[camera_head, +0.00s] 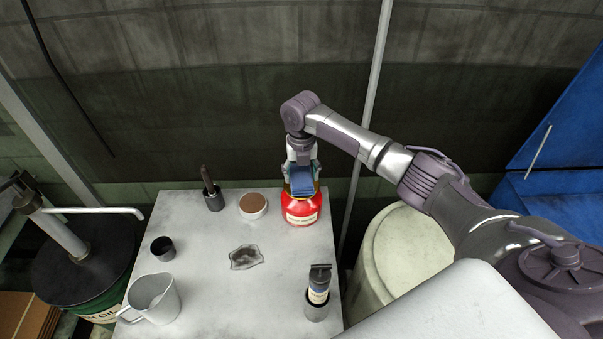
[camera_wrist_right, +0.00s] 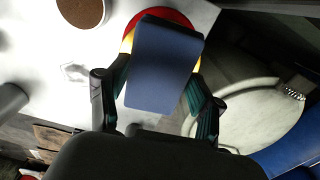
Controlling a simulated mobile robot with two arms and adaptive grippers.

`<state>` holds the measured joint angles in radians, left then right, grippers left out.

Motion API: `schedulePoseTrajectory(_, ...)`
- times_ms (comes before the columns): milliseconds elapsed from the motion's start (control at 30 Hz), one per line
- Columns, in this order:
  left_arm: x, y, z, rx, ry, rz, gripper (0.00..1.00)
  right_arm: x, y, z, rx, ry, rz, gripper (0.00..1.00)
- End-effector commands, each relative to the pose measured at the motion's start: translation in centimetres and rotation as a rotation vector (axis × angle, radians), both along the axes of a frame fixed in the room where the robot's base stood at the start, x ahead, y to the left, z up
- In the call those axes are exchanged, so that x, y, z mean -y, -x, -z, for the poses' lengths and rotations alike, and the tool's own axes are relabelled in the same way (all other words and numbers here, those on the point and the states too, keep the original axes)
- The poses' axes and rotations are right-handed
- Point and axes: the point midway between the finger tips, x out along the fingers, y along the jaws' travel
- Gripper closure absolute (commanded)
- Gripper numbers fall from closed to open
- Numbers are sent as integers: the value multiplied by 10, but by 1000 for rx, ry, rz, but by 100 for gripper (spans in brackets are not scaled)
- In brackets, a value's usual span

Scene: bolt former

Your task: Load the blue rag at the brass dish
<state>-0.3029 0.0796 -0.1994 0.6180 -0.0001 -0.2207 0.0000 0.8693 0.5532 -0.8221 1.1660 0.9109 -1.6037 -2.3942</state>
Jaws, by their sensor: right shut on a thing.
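The blue rag (camera_head: 302,181) is a flat, folded dark-blue piece. It is held between the fingers of my right gripper (camera_head: 301,168), in front of and over the top of a red can (camera_head: 301,210). In the right wrist view the rag (camera_wrist_right: 163,65) fills the space between the two fingers of the gripper (camera_wrist_right: 158,105). A round, shallow dish with a brown inside and pale rim (camera_head: 253,205) stands just left of the red can; I cannot tell for sure that it is the brass dish. My left gripper is not in view.
The grey table (camera_head: 205,275) also holds a dark cup with a tool (camera_head: 212,195), a small dark cup (camera_head: 163,248), a jug (camera_head: 152,299), a crumpled clear piece (camera_head: 245,257) and a dark-capped bottle in a holder (camera_head: 318,288). A pale drum (camera_head: 400,255) stands right of it.

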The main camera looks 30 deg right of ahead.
Motion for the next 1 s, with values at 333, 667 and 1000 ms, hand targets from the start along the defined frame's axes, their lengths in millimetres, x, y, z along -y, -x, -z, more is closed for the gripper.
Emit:
schedulePoseTrajectory(333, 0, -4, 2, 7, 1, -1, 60, 0, 0, 4, 0, 0, 0, 62)
schedulePoseTrajectory(667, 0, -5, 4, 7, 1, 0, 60, 0, 0, 8, 0, 0, 0, 62)
schedulePoseTrajectory(1000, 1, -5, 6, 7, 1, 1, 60, 0, 0, 13, 0, 0, 0, 62)
